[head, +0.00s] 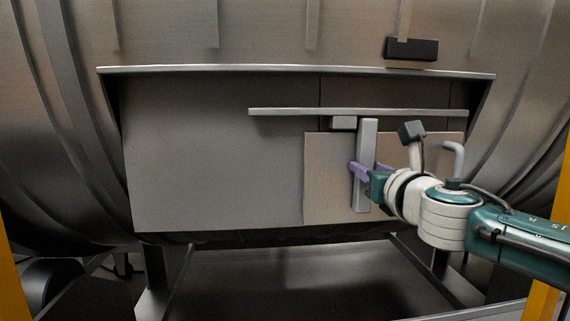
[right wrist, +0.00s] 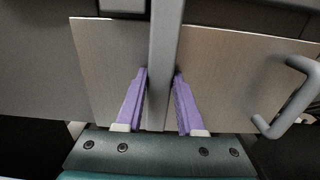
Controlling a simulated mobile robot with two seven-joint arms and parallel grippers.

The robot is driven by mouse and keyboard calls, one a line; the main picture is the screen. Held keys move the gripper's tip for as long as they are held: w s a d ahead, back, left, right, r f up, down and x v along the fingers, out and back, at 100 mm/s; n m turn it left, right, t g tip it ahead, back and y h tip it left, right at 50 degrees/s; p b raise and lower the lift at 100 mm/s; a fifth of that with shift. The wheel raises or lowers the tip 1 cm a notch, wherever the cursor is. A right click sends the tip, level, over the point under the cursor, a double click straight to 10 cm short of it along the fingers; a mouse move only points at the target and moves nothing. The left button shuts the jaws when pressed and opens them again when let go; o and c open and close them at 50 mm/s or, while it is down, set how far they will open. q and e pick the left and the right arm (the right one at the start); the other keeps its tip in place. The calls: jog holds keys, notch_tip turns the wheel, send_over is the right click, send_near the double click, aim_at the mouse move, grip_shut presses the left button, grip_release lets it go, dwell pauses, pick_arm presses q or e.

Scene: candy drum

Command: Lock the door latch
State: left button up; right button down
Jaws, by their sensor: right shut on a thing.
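The door latch (head: 368,137) is a grey upright bar in front of a light metal door panel (head: 318,180) on the drum. It hangs vertically below a long horizontal rail (head: 290,112). My right gripper (head: 359,170) comes in from the right and is shut on the latch bar, about halfway down. In the right wrist view the purple fingers (right wrist: 159,78) stand on both sides of the latch bar (right wrist: 163,50). My left gripper is not in view.
A bent grey handle (head: 456,155) sticks out of the door right of the latch; it also shows in the right wrist view (right wrist: 290,100). A small grey block (head: 343,123) sits under the rail, left of the bar. A dark tray (head: 290,280) lies below the drum.

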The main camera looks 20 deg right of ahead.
dwell(0.5)
jog(key=c, duration=0.5)
grip_release()
jog(key=shift+s, duration=0.1)
jog(key=v, duration=0.9)
jog(key=shift+s+a, duration=0.15)
jog(key=shift+s, duration=0.2)
